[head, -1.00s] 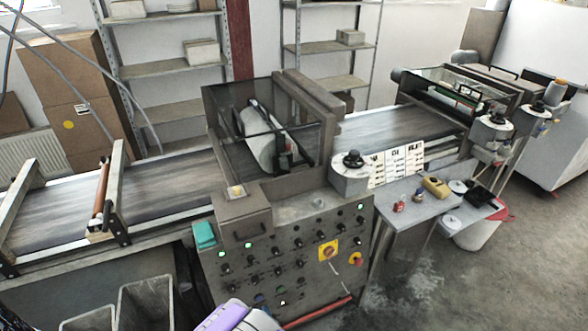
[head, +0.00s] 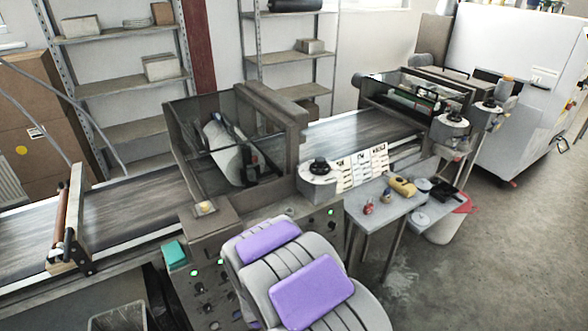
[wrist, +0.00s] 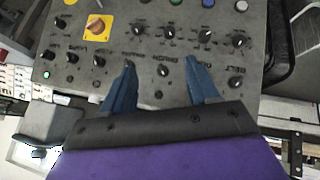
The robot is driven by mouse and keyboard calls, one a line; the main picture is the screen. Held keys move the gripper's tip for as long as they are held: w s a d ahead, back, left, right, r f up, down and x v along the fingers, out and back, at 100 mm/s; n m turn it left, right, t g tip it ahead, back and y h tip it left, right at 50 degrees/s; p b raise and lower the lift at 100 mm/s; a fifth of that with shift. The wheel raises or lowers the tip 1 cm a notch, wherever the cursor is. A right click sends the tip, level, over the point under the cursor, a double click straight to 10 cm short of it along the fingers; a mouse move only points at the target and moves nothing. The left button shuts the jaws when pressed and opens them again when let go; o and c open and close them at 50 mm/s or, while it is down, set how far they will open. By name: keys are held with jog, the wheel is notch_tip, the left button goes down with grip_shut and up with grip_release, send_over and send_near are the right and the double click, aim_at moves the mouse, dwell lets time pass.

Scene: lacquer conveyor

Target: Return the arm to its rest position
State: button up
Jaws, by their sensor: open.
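My gripper (wrist: 160,65) shows in the wrist view as two blue fingers spread apart, with nothing between them. Behind the fingers is the grey control panel (wrist: 112,84) with black knobs and a yellow-backed switch (wrist: 97,26). I cannot tell the exact gap between fingertips and panel. In the head view my grey arm with purple pads rises from the bottom and covers much of the control panel (head: 210,300). The fingers are hidden there.
The conveyor belt (head: 120,205) runs through the guarded roller machine (head: 230,145). A side table (head: 385,205) holds a yellow tool (head: 402,187) and small items. A white bucket (head: 448,225) stands beside it. Open floor (head: 500,270) lies at right.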

jog(key=s+d+r+m+g, duration=0.2)
jog(key=s+d+r, duration=0.35)
jog(key=r, duration=0.25)
jog(key=s+d+r+m+g, duration=0.25)
jog(key=s+d+r, duration=0.3)
jog(key=r, duration=0.35)
jog(key=s+d+r+m+g, duration=0.1)
jog(key=s+d+r, duration=0.2)
jog(key=s, duration=0.4)
jog(key=s+d+r+m+g+h, duration=0.1)
jog(key=s+d+r, duration=0.3)
jog(key=s, duration=0.4)
jog(key=s+d+r+m+g, duration=0.1)
jog(key=s+d+r+g, duration=0.1)
jog(key=s, duration=0.5)
jog(key=d+r, duration=0.1)
jog(key=d, duration=0.1)
jog(key=shift+s+d+r+m, duration=0.15)
jog(key=shift+d+r+m, duration=0.1)
jog(key=shift+d+m, duration=0.1)
jog(key=shift+g, duration=0.25)
